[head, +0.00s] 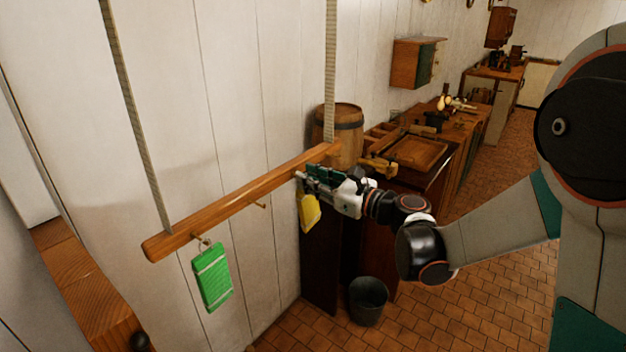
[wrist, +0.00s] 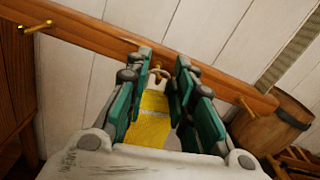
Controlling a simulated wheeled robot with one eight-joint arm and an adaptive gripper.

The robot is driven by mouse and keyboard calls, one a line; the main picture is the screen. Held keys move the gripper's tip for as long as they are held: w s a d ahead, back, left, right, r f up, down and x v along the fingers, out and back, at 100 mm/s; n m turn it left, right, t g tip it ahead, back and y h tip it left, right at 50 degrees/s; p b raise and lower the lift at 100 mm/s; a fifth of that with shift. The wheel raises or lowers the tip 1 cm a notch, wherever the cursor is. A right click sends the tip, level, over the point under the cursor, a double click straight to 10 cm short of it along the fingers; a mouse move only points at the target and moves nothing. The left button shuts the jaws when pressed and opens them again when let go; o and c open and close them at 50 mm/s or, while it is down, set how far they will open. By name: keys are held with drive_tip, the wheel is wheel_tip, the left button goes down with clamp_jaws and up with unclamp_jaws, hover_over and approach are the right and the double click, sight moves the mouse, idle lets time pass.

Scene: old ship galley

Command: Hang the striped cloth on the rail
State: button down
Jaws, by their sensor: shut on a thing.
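The wooden rail (head: 225,205) hangs from two ropes in front of the white wall. It also crosses the wrist view (wrist: 90,32), with brass pegs on it. My gripper (head: 306,180) is shut on a yellow cloth (head: 309,214) near the rail's right end. In the wrist view the yellow cloth (wrist: 150,125), with a paler band, lies between the fingers (wrist: 160,78). A small loop at its top shows close to the rail; whether it is around a peg I cannot tell. A green cloth (head: 212,278) with pale stripes hangs from the rail's left end.
A bare peg (head: 261,205) stands mid-rail, and another peg (wrist: 245,104) shows right of my gripper. A barrel (head: 343,130) and a wooden counter (head: 430,180) stand to the right. A dark bucket (head: 367,300) is on the tiled floor below.

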drive_tip(key=shift+f, duration=0.2)
idle(0.4)
idle(0.3)
drive_tip(key=c, duration=1.3)
unclamp_jaws()
